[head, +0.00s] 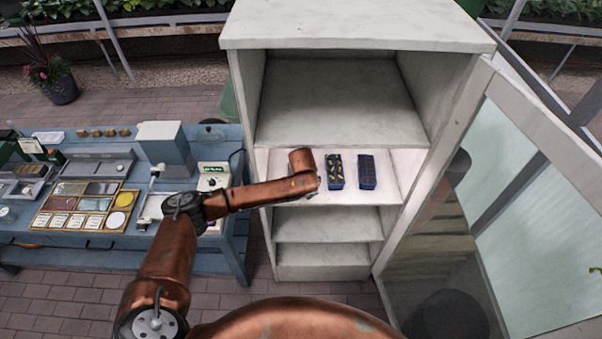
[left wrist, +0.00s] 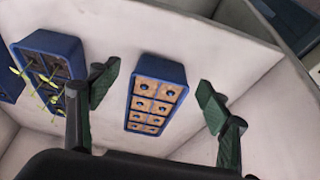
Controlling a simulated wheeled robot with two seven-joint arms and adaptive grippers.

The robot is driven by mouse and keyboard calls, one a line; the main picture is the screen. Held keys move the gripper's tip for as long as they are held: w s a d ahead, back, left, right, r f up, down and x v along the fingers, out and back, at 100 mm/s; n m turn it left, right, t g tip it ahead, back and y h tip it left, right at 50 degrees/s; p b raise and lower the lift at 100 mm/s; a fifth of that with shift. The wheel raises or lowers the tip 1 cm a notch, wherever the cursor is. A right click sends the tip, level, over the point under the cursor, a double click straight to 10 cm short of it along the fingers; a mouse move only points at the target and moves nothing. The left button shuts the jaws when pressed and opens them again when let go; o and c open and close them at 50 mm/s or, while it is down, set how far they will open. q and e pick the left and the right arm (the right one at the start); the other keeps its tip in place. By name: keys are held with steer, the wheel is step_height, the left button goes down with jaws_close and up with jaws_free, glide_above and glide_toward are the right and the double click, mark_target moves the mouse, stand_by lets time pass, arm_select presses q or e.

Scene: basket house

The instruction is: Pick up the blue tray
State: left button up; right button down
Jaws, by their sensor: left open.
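A blue tray with brown cells with dark holes (left wrist: 157,95) stands in the left wrist view between the two green-padded fingers of my open left gripper (left wrist: 158,80). The fingers show to either side of it; contact cannot be told. My right gripper is not in view.
The white cabinet (head: 356,30) has several shelves, and its glass door (head: 500,190) stands open at right. Part of another blue item (left wrist: 8,84) shows at the left wrist view's edge. A crowded blue workbench (head: 215,262) stands left.

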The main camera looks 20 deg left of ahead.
arm_select(q)
steer(key=shift+x, duration=0.85)
steer(key=shift+c, duration=0.3)
steer(key=shift+r, duration=0.1)
steer(key=c, duration=1.3)
